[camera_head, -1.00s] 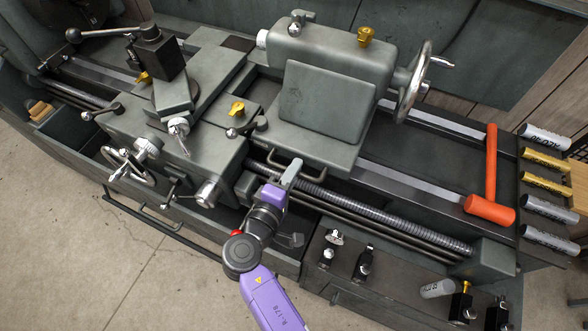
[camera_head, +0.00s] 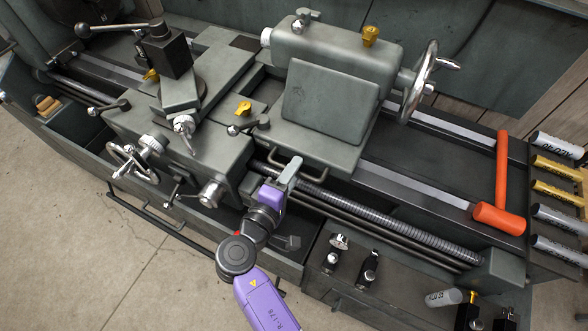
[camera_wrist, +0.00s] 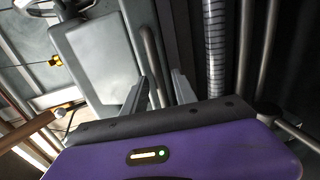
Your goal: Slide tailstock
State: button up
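The tailstock (camera_head: 330,80) is a grey-green block on the lathe bed rails, with a handwheel (camera_head: 418,80) on its right and a yellow knob (camera_head: 371,36) on top. A bar handle (camera_head: 291,160) sticks out low on its front side. In the wrist view this handle (camera_wrist: 150,55) runs down between the two fingers of my gripper (camera_wrist: 158,90). The fingers stand apart, with a gap visible beside the bar. In the head view my gripper (camera_head: 288,174) is at the handle, just in front of the tailstock; contact cannot be told.
The carriage (camera_head: 185,145) with its levers stands just left of the tailstock. A leadscrew (camera_head: 400,222) runs along the front. An orange hammer (camera_head: 501,185) lies across the right bed end, beside marked cylinders (camera_head: 557,145). The rails between tailstock and hammer are clear.

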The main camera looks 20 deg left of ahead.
jog(key=b+v, duration=0.1)
jog(key=v, duration=0.6)
jog(key=shift+s+a, duration=0.1)
dwell(0.4)
jog(key=s+a+f+g+y, duration=0.1)
jog(key=s+a+g+y, duration=0.25)
jog(key=y, duration=0.35)
jog(key=s+d+r+m+t+h, duration=0.1)
jog(key=s+d+m, duration=0.5)
jog(key=d, duration=0.7)
jog(key=s+d+r+m+h, duration=0.3)
jog(key=s+d+r+m, duration=0.2)
jog(key=d, duration=0.9)
jog(key=s+d+r+m+t+h, duration=0.1)
jog(key=s+d+r+m+h, duration=0.1)
jog(key=s+d+m, duration=0.4)
jog(key=s+d+r, duration=0.1)
jog(key=s+d, duration=0.3)
jog(key=d, duration=0.3)
jog(key=shift+d+m+t, duration=0.2)
jog(key=shift+m+t, duration=0.1)
jog(key=shift+t, duration=0.05)
